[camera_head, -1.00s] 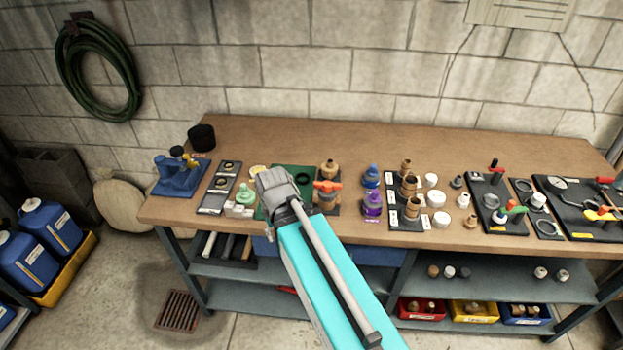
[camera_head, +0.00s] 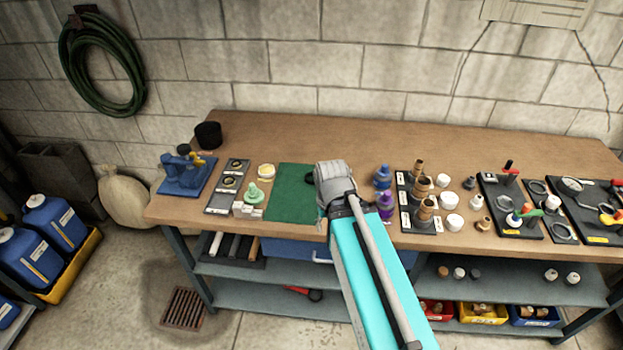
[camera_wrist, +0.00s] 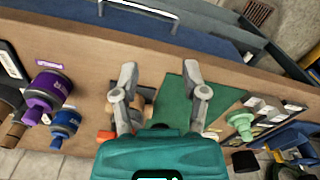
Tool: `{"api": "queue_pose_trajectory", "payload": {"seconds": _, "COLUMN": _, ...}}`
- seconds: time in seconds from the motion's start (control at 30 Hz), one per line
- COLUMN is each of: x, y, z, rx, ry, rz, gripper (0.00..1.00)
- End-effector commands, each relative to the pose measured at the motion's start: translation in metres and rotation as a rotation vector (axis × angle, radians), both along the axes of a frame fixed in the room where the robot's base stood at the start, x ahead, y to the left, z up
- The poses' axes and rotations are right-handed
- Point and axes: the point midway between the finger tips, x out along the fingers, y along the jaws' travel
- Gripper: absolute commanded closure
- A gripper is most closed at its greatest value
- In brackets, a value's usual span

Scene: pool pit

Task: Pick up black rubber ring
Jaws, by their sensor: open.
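A black rubber ring (camera_head: 309,177) lies at the right edge of the green mat (camera_head: 290,200) in the head view, partly hidden behind my wrist. I cannot make the ring out in the wrist view. My gripper (camera_wrist: 160,80) is open and empty above the workbench. In the wrist view its fingers are spread over the brass valve with the orange handle (camera_wrist: 106,135) and the left edge of the green mat (camera_wrist: 190,105). The valve is hidden behind my arm in the head view.
Purple (camera_head: 385,204) and blue (camera_head: 381,177) bottles stand close right of my gripper. Brass fittings (camera_head: 424,208) stand beyond them. A pale green fitting (camera_head: 253,194) and a blue vise-like tool (camera_head: 185,175) are left of the mat.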

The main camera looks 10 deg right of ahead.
Motion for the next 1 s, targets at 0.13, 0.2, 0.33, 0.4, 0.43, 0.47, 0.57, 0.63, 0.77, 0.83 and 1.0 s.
{"api": "queue_pose_trajectory", "payload": {"seconds": 0.13, "x": 0.0, "y": 0.0, "z": 0.0, "rx": 0.0, "ry": 0.0, "rz": 0.0, "gripper": 0.43}}
{"api": "queue_pose_trajectory", "payload": {"seconds": 0.2, "x": 0.0, "y": 0.0, "z": 0.0, "rx": 0.0, "ry": 0.0, "rz": 0.001, "gripper": 0.32}}
{"api": "queue_pose_trajectory", "payload": {"seconds": 0.33, "x": 0.006, "y": 0.0, "z": 0.001, "rx": 0.0, "ry": 0.0, "rz": 0.017, "gripper": 0.08}}
{"api": "queue_pose_trajectory", "payload": {"seconds": 0.4, "x": 0.013, "y": 0.0, "z": 0.003, "rx": 0.0, "ry": 0.0, "rz": 0.042, "gripper": 0.0}}
{"api": "queue_pose_trajectory", "payload": {"seconds": 0.43, "x": 0.017, "y": -0.004, "z": 0.004, "rx": 0.0, "ry": 0.0, "rz": 0.054, "gripper": 0.0}}
{"api": "queue_pose_trajectory", "payload": {"seconds": 0.47, "x": 0.022, "y": -0.01, "z": 0.005, "rx": 0.0, "ry": 0.0, "rz": 0.068, "gripper": 0.0}}
{"api": "queue_pose_trajectory", "payload": {"seconds": 0.57, "x": 0.043, "y": -0.012, "z": 0.01, "rx": 0.0, "ry": 0.0, "rz": 0.146, "gripper": 0.0}}
{"api": "queue_pose_trajectory", "payload": {"seconds": 0.63, "x": 0.062, "y": -0.012, "z": 0.014, "rx": 0.0, "ry": 0.0, "rz": 0.222, "gripper": 0.0}}
{"api": "queue_pose_trajectory", "payload": {"seconds": 0.77, "x": 0.104, "y": -0.013, "z": 0.024, "rx": 0.0, "ry": 0.0, "rz": 0.395, "gripper": 0.0}}
{"api": "queue_pose_trajectory", "payload": {"seconds": 0.83, "x": 0.129, "y": -0.013, "z": 0.029, "rx": 0.0, "ry": 0.001, "rz": 0.498, "gripper": 0.0}}
{"api": "queue_pose_trajectory", "payload": {"seconds": 1.0, "x": 0.189, "y": -0.014, "z": 0.041, "rx": 0.002, "ry": 0.0, "rz": 0.759, "gripper": 0.0}}
